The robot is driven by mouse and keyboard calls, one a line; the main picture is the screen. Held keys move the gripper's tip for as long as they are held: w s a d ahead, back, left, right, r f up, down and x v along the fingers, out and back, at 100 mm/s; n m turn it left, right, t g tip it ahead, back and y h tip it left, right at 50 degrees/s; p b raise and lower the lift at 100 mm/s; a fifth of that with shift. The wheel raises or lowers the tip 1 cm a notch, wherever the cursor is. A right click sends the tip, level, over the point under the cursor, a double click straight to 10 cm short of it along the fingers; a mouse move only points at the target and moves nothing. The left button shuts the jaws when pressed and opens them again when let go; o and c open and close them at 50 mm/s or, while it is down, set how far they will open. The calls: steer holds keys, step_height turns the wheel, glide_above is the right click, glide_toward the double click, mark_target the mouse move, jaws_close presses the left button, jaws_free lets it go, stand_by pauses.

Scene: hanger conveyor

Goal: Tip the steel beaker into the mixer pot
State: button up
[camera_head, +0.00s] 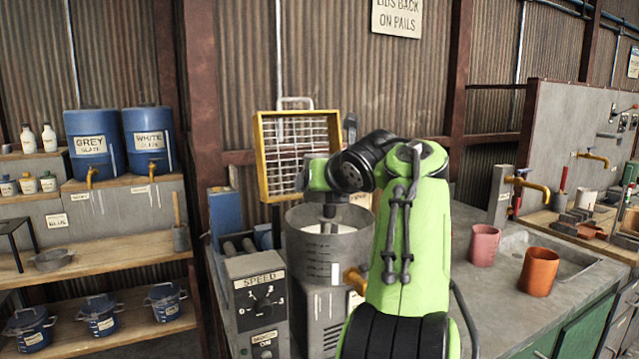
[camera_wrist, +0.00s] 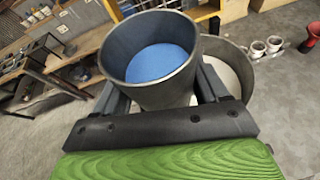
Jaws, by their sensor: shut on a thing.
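The steel beaker (camera_wrist: 150,92) is in the wrist view, a grey metal cup with blue material inside. My gripper (camera_wrist: 160,98) is shut on it, one dark finger on each side. The beaker looks close to upright. The mixer pot (camera_wrist: 243,84) shows just behind and right of the beaker, partly hidden by it, with pale content inside. In the head view the mixer pot (camera_head: 312,262) is a grey marked vessel with a brass tap at its lower right. My green arm covers its right side, and I cannot make out the beaker there.
A speed control box (camera_head: 257,303) stands left of the pot. A yellow-framed grille (camera_head: 257,160) stands behind. A pink cup (camera_head: 484,244) and an orange cup (camera_head: 539,271) stand right, by the sink (camera_head: 515,240). Shelves with blue pails (camera_head: 101,316) are at left.

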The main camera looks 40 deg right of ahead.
steer(key=shift+w+a+f+m, duration=0.2)
steer(key=shift+f+m, duration=0.1)
steer(key=shift+f, duration=0.35)
steer(key=shift+a+r+m+y+p, duration=0.35)
steer(key=shift+m+y+p, duration=0.3)
steer(key=shift+p, duration=0.6)
steer(key=shift+w, duration=0.1)
steer(key=shift+f, duration=0.1)
steer(key=shift+a+r+m+y+p, duration=0.2)
steer(key=shift+r+m+y+p, duration=0.15)
steer(key=shift+p, duration=0.3)
steer(key=shift+a+r+m+t+y+p, duration=0.2)
steer(key=shift+m+t+y+p, duration=0.2)
steer(key=shift+m+p, duration=0.3)
steer(key=shift+a+r+m+t+y+p, duration=0.15)
steer(key=shift+m+t+y+p, duration=0.25)
steer(key=shift+p, duration=0.5)
steer(key=shift+m+y+p, duration=0.4)
steer(key=shift+m+p, duration=0.05)
steer(key=shift+m, duration=0.25)
steer(key=shift+m, duration=0.3)
steer(key=shift+y+p, duration=0.3)
